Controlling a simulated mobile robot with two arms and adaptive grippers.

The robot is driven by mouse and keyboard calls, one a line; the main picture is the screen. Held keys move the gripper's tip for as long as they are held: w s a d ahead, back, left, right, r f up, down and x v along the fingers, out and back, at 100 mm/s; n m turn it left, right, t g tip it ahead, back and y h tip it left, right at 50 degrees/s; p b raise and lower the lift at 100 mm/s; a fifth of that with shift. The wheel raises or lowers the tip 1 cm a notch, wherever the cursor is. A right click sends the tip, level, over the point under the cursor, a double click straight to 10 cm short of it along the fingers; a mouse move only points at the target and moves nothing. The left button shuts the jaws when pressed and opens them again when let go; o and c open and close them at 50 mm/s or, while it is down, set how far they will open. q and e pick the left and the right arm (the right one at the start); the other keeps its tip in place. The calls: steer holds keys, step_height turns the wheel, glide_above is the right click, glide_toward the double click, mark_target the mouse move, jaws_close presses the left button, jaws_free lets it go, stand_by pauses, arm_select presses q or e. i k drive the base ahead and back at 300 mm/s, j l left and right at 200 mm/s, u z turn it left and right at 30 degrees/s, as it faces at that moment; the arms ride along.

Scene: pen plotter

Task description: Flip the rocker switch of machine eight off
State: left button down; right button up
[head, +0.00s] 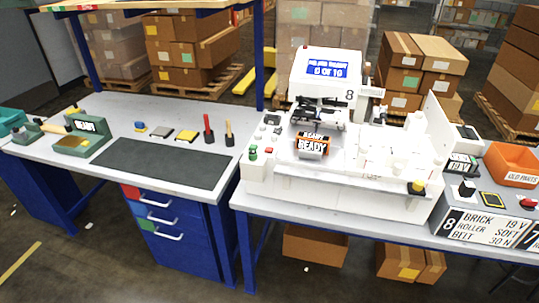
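Machine eight (345,185) is a white pen plotter on a blue-legged bench. Its upright head carries a lit blue screen (327,69) with white text and a figure 8 beside it. A black mechanism sits under the screen, above an orange-edged plate (312,147) reading READY. Neither of my grippers shows in the head view.
A left workbench (110,178) holds a green READY tray (85,137), a dark mat (160,168) and small tools. Right of the machine are a lettered sign box (470,228) and an orange bin (512,165). Cardboard boxes (315,243) lie below. Floor in front is mostly clear.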

mark_target(277, 130)
steer(key=i+j+z, duration=0.2)
steer(key=i+j, duration=0.2)
steer(key=j, duration=0.15)
steer(key=i+j+z, duration=0.15)
steer(key=j, duration=0.2)
steer(key=i+j+z, duration=0.2)
steer(key=i+j, duration=0.15)
steer(key=j, duration=0.3)
steer(key=i+j+z, duration=0.1)
steer(key=j, duration=0.25)
steer(key=i+j+z, duration=0.1)
steer(key=j, duration=0.25)
steer(key=i+j+z, duration=0.1)
steer(key=j, duration=0.3)
steer(key=i, duration=0.1)
